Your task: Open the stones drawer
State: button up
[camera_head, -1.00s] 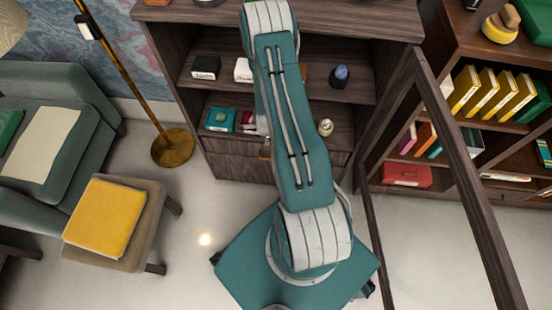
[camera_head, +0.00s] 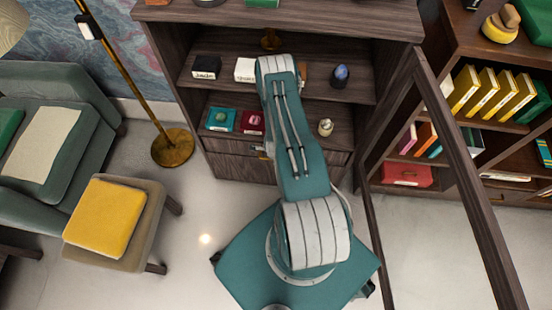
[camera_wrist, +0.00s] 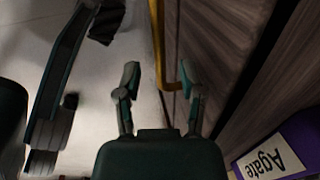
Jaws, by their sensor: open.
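The dark wooden cabinet has drawer fronts (camera_head: 232,166) low down, below its shelves, in the head view. No drawer label is readable, so I cannot tell which is the stones drawer. The visible fronts look closed. In the wrist view, a brass handle (camera_wrist: 159,45) stands out from a wooden front (camera_wrist: 212,45). My gripper (camera_wrist: 160,78) is open and empty, its fingers spread on either side of the handle's line. The right finger is close to the handle's bent end; contact is unclear.
An open cabinet door (camera_head: 455,150) stands at the right. A box labelled Agate (camera_wrist: 275,155) is close at the lower right of the wrist view. A floor lamp (camera_head: 172,148) and a footstool with a yellow cushion (camera_head: 105,216) stand left. The floor between is clear.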

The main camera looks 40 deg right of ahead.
jog(key=shift+w+d+f, duration=0.1)
jog(key=shift+f, duration=0.65)
grip_shut()
